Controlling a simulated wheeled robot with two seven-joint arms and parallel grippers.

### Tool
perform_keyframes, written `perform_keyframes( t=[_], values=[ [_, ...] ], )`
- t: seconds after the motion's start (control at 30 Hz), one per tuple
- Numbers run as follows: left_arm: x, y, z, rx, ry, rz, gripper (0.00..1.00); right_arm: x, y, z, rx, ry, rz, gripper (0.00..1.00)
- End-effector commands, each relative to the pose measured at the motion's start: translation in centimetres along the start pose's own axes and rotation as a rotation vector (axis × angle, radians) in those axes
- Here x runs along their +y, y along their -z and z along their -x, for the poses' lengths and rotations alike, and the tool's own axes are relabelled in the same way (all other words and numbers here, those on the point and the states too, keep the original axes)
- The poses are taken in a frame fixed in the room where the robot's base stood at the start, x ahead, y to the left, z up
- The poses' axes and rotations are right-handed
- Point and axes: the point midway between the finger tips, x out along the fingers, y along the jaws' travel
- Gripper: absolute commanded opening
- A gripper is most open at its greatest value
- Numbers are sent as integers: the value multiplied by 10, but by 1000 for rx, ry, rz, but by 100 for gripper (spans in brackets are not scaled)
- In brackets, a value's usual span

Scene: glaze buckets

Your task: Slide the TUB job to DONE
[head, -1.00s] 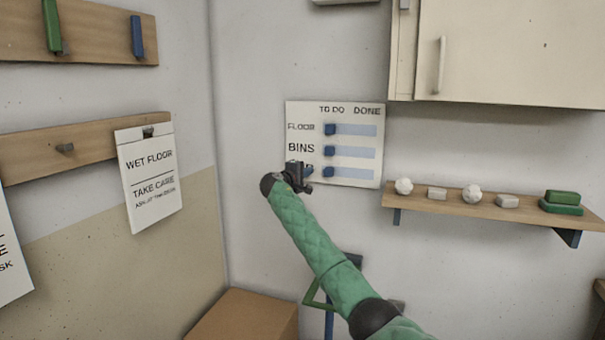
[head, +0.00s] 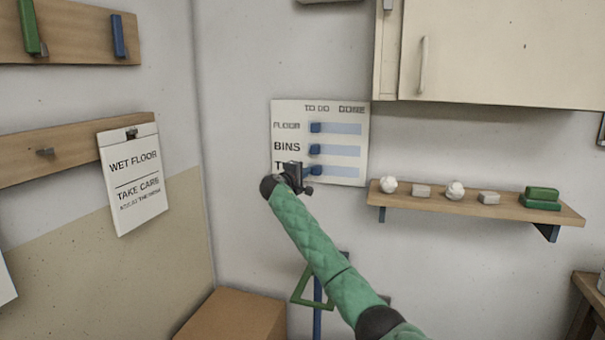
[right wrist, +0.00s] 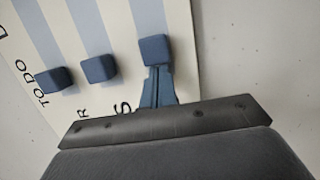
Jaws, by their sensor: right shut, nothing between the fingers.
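The white job board (head: 355,115) on the wall has FLOOR, BINS and a partly covered third row starting with T, under TO DO and DONE. The TUB slider (head: 316,170), a blue block, sits at the TO DO end of its pale blue track. My right gripper (head: 304,178) is shut and empty, just left of this slider, hiding part of its label. In the right wrist view the closed fingertips (right wrist: 158,78) are right at the TUB slider (right wrist: 155,50); I cannot tell if they touch. My left gripper is not in view.
The BINS slider (head: 315,149) and FLOOR slider (head: 315,128) are also at the TO DO end. A wooden shelf (head: 470,208) with small items is right of the board, below a cabinet (head: 485,55). A cardboard box (head: 235,315) stands below.

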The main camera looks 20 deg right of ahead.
Motion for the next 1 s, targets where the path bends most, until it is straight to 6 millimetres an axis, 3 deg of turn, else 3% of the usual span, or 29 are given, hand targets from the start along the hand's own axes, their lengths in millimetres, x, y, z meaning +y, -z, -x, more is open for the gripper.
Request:
perform_keyframes(
  t=[0.3,0.47,1.0],
  values=[
    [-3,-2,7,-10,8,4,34,0,-79,-20,-3,0,-2,0],
    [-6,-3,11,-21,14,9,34,1,-106,-26,-2,-2,-1,0],
    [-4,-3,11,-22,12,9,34,0,-114,-29,-2,-1,-1,0]
  ],
)
